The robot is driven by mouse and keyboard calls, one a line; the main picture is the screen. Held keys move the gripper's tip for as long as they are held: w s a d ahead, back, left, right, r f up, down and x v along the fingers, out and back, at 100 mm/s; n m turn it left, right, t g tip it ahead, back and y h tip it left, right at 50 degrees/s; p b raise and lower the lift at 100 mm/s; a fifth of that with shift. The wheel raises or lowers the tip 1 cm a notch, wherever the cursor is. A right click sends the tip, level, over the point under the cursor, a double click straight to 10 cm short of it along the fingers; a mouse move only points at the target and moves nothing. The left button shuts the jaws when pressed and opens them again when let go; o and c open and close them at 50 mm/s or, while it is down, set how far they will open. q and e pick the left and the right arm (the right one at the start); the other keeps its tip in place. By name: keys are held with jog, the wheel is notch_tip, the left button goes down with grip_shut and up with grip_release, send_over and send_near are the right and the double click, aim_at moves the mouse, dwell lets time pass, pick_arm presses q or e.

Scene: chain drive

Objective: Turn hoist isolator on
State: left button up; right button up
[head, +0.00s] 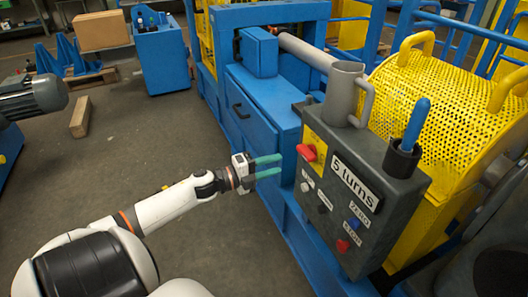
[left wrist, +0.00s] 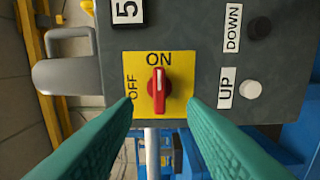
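The hoist isolator is a red rotary knob (left wrist: 159,92) on a yellow plate (left wrist: 182,62) marked ON and OFF. In the left wrist view its white line points up toward ON; OFF is at the left. The head view shows the red knob (head: 306,152) on the side of the dark grey control box (head: 350,205). My left gripper (head: 268,167) is open and empty. In the left wrist view its green fingers (left wrist: 160,104) stand apart on either side of the knob, with gaps to it. My right gripper is not in view.
The box carries a "5 turns" sign (head: 355,183), UP and DOWN buttons, a blue ZERO button (head: 354,223) and a red STOP button (head: 342,246). A grey handled cup (head: 342,92) and a blue-handled tool (head: 416,122) are on top.

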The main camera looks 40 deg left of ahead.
pick_arm(q)
jog(key=shift+v, duration=1.15)
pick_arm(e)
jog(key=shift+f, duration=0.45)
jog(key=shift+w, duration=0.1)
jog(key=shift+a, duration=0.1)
